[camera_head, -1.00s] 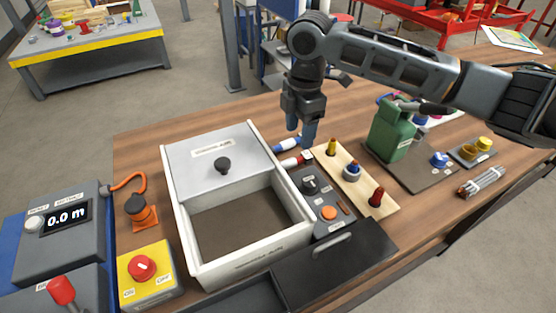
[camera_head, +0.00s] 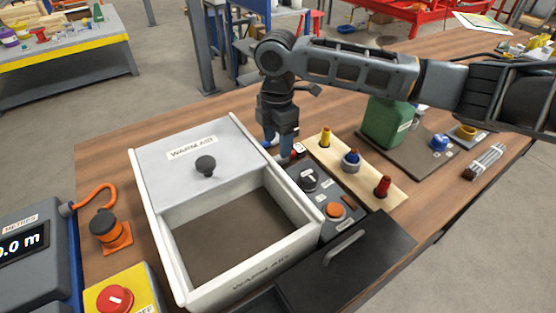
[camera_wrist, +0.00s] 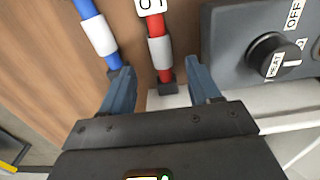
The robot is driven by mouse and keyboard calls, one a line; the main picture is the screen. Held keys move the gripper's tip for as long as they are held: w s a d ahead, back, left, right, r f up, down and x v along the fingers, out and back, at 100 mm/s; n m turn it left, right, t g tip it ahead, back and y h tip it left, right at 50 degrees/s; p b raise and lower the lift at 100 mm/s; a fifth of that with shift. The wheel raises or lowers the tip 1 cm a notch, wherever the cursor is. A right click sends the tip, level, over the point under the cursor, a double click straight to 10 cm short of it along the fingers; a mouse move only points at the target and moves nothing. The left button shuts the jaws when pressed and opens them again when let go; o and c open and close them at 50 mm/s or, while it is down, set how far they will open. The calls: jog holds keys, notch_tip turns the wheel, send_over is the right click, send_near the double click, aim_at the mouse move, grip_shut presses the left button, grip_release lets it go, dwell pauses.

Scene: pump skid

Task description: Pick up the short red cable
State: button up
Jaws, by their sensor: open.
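The short red cable (camera_wrist: 154,35) lies on the wooden table in the wrist view, with a grey sleeve, a dark end and a white tag at the top edge. Its near end is between the two blue fingers of my gripper (camera_wrist: 160,75), which are apart with gaps on both sides. A blue cable (camera_wrist: 92,28) with a white sleeve lies to its left, just outside the left finger. In the head view my gripper (camera_head: 278,150) points down behind the box's right side, and hides most of both cables. A red and white bit of the red cable (camera_head: 298,149) shows beside it.
The white warm air box (camera_head: 150,225) stands close on the left. A dark control panel (camera_head: 322,194) with knobs is right of the cables. A wooden plate (camera_head: 338,168) with coloured plugs and a green container (camera_head: 384,125) stand further right.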

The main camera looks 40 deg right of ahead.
aim_at(277, 157)
notch_tip(277, 157, down, 5)
jog(key=shift+s+a, duration=0.1)
dwell(0.3)
jog(key=c, duration=1)
jog(key=shift+r, duration=0.1)
